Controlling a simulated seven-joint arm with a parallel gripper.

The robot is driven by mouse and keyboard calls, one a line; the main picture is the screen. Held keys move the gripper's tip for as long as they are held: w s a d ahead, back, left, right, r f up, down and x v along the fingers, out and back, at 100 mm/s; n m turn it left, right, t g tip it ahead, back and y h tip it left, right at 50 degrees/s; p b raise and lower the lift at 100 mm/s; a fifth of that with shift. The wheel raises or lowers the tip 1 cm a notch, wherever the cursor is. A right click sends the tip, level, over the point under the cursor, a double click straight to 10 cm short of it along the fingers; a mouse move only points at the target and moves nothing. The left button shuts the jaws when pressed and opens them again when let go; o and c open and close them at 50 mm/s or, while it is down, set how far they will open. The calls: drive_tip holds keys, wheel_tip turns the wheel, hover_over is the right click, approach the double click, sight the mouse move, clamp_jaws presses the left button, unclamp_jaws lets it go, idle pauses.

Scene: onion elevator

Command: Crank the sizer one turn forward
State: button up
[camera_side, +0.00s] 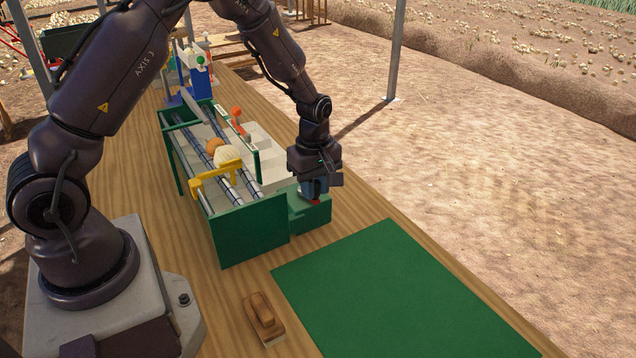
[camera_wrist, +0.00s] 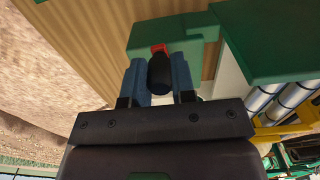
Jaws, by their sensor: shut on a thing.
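The sizer (camera_side: 251,229) is a green-framed box with long metal rollers on the wooden table; its green wall and rollers (camera_wrist: 285,100) show at the right of the wrist view. Two onions, one orange-brown (camera_side: 214,146) and one pale (camera_side: 228,156), rest on the rollers. A small green block (camera_side: 312,217) with a red part stands at the sizer's near right corner. My gripper (camera_side: 314,196) is just above this block. In the wrist view, the blue fingers (camera_wrist: 160,80) are shut on a dark crank knob (camera_wrist: 160,72) with a red part (camera_wrist: 159,48) beyond it. The crank arm is mostly hidden.
A yellow bracket (camera_side: 216,171) spans the rollers. A green mat (camera_side: 390,285) lies clear at the front right. A brown wooden block (camera_side: 263,317) lies left of the mat. A blue stand (camera_side: 200,82) and a red-orange knob (camera_side: 237,112) are farther back.

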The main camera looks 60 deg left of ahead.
drive_tip(key=shift+a, duration=0.1)
drive_tip(key=shift+s+a, duration=0.1)
drive_tip(key=shift+s, duration=0.7)
drive_tip(key=shift+s+a+r, duration=0.1)
drive_tip(key=shift+s+a, duration=0.25)
drive_tip(key=shift+s, duration=0.15)
idle(0.4)
drive_tip(key=shift+s+a, duration=0.45)
drive_tip(key=shift+a, duration=0.2)
